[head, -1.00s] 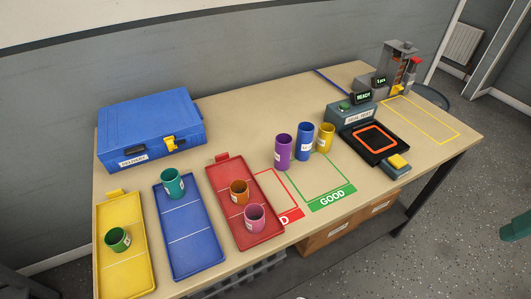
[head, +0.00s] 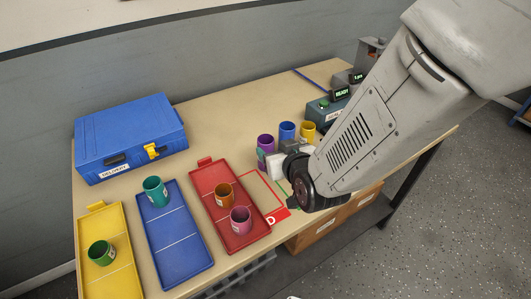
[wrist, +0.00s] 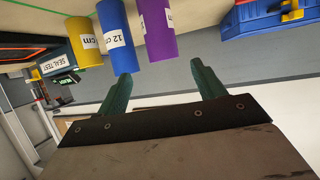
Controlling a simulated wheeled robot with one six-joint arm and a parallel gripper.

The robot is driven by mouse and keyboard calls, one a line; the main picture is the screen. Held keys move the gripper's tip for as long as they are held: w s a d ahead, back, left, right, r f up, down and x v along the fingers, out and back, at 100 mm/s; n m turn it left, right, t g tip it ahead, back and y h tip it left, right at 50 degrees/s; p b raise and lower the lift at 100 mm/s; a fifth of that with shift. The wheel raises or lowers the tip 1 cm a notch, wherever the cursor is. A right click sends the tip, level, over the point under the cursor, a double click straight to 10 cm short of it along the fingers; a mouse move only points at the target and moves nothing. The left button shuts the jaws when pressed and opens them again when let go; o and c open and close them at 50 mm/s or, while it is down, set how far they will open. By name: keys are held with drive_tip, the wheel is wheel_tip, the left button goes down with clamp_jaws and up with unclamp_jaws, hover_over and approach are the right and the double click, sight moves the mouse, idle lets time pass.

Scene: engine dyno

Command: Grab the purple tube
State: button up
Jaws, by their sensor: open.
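The purple tube (head: 265,141) stands on the bench, left of the blue tube (head: 287,131) and the yellow tube (head: 308,132). In the head view my gripper (head: 268,160) is close in front of the purple tube and hides its lower part. In the wrist view, which looks turned over, my gripper (wrist: 160,69) is open with nothing between its green fingers. The purple tube (wrist: 158,33) lies ahead, roughly between the fingertips. The labelled blue tube (wrist: 118,40) is close beside it, in line with the left finger. The yellow tube (wrist: 84,43) is further left.
Red (head: 229,240), blue (head: 184,253) and yellow (head: 120,275) trays lie to the left; they hold orange, pink, teal and green tubes. A blue delivery case (head: 130,135) is behind them. The seal test device (head: 322,112) stands right of the tubes, partly hidden by my arm.

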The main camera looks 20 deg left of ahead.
sight(269, 145)
drive_tip(key=shift+a+f, duration=0.25)
drive_tip(key=shift+a, duration=0.15)
drive_tip(key=x, duration=0.7)
drive_tip(key=shift+w+f, duration=0.2)
drive_tip(key=c, duration=1.2)
